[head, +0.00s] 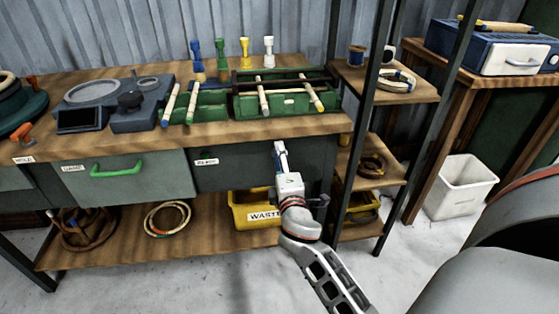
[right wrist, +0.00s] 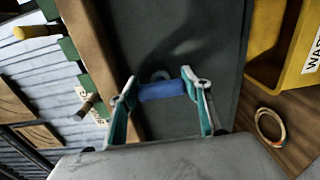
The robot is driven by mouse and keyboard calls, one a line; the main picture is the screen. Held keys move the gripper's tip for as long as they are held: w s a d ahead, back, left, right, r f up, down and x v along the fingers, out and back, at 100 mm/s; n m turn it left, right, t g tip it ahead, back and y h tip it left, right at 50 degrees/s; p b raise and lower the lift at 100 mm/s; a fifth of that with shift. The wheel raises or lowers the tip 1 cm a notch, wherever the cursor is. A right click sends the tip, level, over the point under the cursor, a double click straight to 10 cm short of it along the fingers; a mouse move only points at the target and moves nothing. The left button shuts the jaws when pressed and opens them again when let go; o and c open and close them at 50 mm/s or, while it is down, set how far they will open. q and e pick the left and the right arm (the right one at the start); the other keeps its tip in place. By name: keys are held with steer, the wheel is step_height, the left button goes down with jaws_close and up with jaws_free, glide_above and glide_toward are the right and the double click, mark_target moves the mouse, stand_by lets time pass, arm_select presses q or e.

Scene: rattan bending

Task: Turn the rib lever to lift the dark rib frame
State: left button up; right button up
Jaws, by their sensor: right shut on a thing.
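My right gripper (head: 280,150) is at the dark front panel of the bench, right of a small label (head: 206,162) whose text is too small to read surely. In the right wrist view its teal-padded fingers (right wrist: 162,88) are shut on a blue cylindrical handle (right wrist: 160,91), which I take as the rib lever's grip. A grey round piece shows just behind the handle, against the dark panel. In the head view the gripper mostly hides the lever. A dark frame (head: 300,72), apparently the rib frame, lies over the green tray (head: 289,103) on the bench top. My left gripper is not in view.
A yellow waste bin (head: 240,215) stands on the lower shelf under my right gripper. A rack with a dark post (head: 371,70) stands close on the right. A drawer with a green handle (head: 117,170) is on the left. Light sticks lean on the green trays.

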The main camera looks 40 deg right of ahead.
steer(key=shift+m, duration=0.3)
steer(key=o, duration=1.1)
steer(key=shift+o, duration=0.2)
steer(key=v, duration=0.7)
steer(key=shift+s, duration=0.25)
steer(key=shift+a, duration=0.1)
